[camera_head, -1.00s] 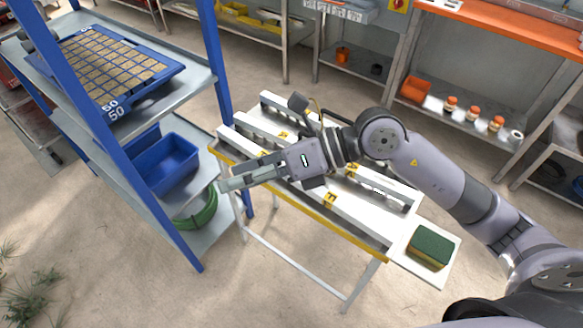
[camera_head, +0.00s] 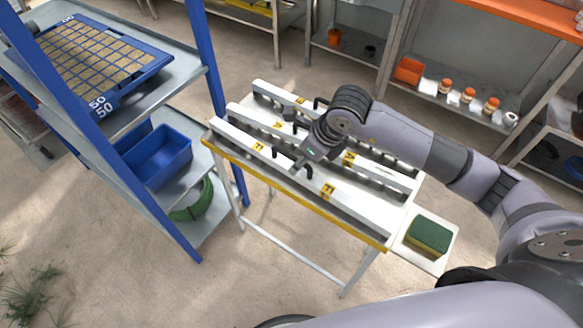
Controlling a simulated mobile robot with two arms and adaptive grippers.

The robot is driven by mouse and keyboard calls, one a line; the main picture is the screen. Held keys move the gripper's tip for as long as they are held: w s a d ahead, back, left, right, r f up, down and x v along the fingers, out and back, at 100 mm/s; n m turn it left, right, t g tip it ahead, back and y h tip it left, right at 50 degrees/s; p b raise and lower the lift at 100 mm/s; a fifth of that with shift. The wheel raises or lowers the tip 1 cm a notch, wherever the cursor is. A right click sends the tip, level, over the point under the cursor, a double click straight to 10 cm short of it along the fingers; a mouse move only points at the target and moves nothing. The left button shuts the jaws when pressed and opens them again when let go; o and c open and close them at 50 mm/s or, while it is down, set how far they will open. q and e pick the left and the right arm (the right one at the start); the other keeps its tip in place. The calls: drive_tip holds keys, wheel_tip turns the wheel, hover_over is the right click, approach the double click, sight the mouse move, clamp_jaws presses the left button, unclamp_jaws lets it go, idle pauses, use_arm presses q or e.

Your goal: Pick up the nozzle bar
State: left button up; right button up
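Several long white nozzle bars lie side by side on a white stand (camera_head: 342,268). The front nozzle bar (camera_head: 245,142) has yellow labels and a black handle (camera_head: 278,153) near its middle. The middle bar (camera_head: 385,175) and back bar (camera_head: 275,93) lie behind it. My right gripper (camera_head: 296,169) reaches down from the right, with its fingertips at the front bar's handle. I cannot tell whether they touch it or are closed around it. The gripper and wrist hide part of the middle and back bars. My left gripper is not in view.
A blue-post rack (camera_head: 215,80) stands close on the left, with a seed tray (camera_head: 163,65) and blue bin (camera_head: 160,158). A green-yellow sponge (camera_head: 429,235) lies on a side plate at the stand's right end. Shelves with small bottles (camera_head: 467,95) are behind.

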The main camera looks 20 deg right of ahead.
drive_tip(key=shift+a+p+x, duration=0.15)
drive_tip(key=shift+p+x, duration=0.1)
drive_tip(key=shift+x, duration=1.5)
drive_tip(key=shift+a+p+x, duration=0.15)
drive_tip(key=shift+p+x, duration=0.1)
drive_tip(key=shift+x, duration=1.55)
drive_tip(key=shift+w+r, duration=0.1)
drive_tip(key=shift+r, duration=0.1)
drive_tip(key=shift+c, duration=0.3)
drive_tip(key=shift+r, duration=0.1)
clamp_jaws()
